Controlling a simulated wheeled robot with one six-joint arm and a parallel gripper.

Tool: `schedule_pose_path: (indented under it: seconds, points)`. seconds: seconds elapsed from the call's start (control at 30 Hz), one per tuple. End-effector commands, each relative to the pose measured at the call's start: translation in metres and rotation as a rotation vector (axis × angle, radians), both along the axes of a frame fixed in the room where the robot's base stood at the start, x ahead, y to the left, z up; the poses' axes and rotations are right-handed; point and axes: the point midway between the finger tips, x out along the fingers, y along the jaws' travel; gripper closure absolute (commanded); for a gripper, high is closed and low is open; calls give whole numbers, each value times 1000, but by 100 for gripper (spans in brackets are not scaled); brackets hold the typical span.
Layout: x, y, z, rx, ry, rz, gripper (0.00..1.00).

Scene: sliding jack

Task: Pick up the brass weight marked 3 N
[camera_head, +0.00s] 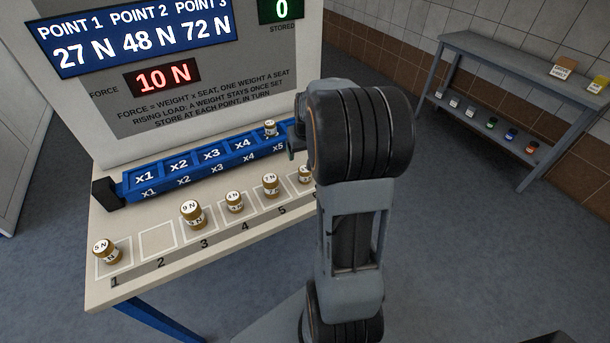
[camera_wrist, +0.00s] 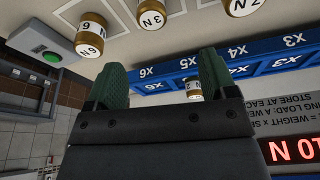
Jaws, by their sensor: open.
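The 3 N brass weight (camera_wrist: 152,14) stands on the tabletop near the top of the wrist view, between the 7 N weight (camera_wrist: 241,6) and a weight marked 6 or 9 (camera_wrist: 91,36). In the head view, a weight (camera_head: 305,174) at the right end of the row, beside the 7 N one (camera_head: 271,185), is partly hidden by my arm. My gripper (camera_wrist: 162,72) is open, its green-padded fingers apart and nothing held between them. It is over the blue seat rail, apart from the 3 N weight.
Another brass weight (camera_head: 270,128) sits at x5 on the blue rail (camera_head: 180,182). Weights marked 5 N (camera_head: 107,251), 9 N (camera_head: 193,214) and 4 N (camera_head: 234,202) stand on the table; place 2 is bare. A green button box (camera_wrist: 40,48) stands beyond the weights.

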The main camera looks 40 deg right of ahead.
Motion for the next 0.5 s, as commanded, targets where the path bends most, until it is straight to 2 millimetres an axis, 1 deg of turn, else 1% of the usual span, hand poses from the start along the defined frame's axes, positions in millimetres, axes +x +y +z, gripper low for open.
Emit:
schedule_pose_path:
  seconds: [0.03,0.13,0.3,0.4,0.5]
  points:
    - [2,-7,-8,4,6,-9,22]
    - [6,-14,-25,5,10,-14,22]
    - [13,-18,-55,4,10,-17,22]
    - [17,-19,-70,5,10,-17,22]
    - [20,-20,-81,4,8,-17,22]
